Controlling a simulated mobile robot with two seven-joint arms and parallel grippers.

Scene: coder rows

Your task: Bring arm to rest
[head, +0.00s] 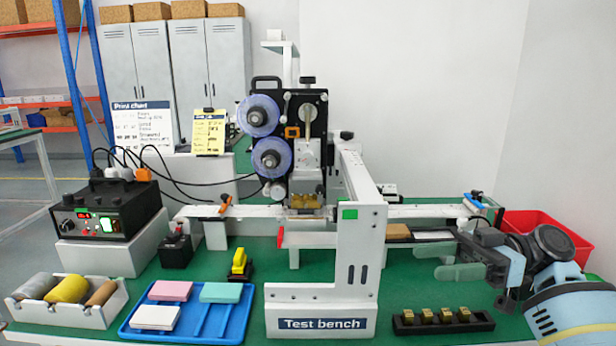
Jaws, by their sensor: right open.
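My right arm comes in from the right edge. Its gripper (446,262) hangs over the right part of the green bench, to the right of the white test bench frame (362,245). Its two pale green, see-through fingers point left and stand apart with nothing between them. The gripper looks clear of the frame's post and is seen above and behind the black rack of brass blocks. My left gripper is not in view.
A black rack (412,326) with several brass blocks lies at the front right. A red bin (545,232) stands behind my arm. The coder machine (290,140) rises at centre. A blue tray (190,322) with coloured blocks and a black power unit (108,212) are left.

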